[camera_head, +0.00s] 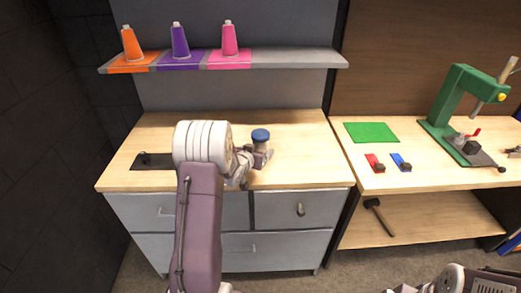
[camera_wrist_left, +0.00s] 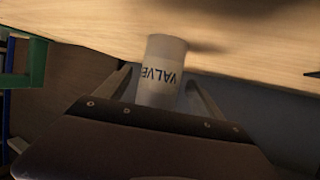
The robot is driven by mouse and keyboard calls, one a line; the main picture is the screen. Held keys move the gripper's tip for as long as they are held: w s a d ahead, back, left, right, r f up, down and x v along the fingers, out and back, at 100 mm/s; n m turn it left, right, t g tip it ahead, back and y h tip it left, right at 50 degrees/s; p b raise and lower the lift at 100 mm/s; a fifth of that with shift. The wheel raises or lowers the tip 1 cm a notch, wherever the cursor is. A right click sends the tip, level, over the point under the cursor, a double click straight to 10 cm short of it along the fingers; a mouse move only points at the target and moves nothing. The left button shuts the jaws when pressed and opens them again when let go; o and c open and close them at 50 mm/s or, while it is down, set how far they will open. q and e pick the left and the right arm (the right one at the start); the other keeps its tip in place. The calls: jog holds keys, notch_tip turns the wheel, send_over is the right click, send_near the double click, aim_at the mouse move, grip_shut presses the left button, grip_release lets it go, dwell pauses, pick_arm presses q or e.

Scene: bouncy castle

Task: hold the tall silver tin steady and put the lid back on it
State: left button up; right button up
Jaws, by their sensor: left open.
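A pale cylindrical tin with lettering stands on the left wooden worktop, with a round blue top (camera_head: 261,135). I cannot tell whether the blue top is the loose lid or part of the tin. My left gripper (camera_head: 257,161) is open and close in front of the tin. In the left wrist view the pale tin (camera_wrist_left: 163,73), marked VALVE, shows between the two spread fingers; its end nearest the gripper is hidden. No separate lid can be made out. Part of my right arm (camera_head: 445,281) shows at the bottom right edge; its jaws are not clear.
A dark mat (camera_head: 148,166) with a small black piece lies left of my arm. The right bench holds a green press (camera_head: 457,96), a green sheet (camera_head: 371,132) and small red and blue pieces.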

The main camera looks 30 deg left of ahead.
aim_at(258, 141)
pick_arm(q)
jog(key=x, duration=0.3)
grip_shut()
jog(key=shift+r+p, duration=0.35)
jog(key=shift+r, duration=1.75)
jog(key=s+d+r, duration=0.1)
jog(key=d+r, duration=0.2)
jog(key=d, duration=0.2)
jog(key=s+d+r+b, duration=0.1)
jog(key=d+r, duration=0.3)
jog(key=d, duration=0.2)
jog(key=shift+d, duration=0.3)
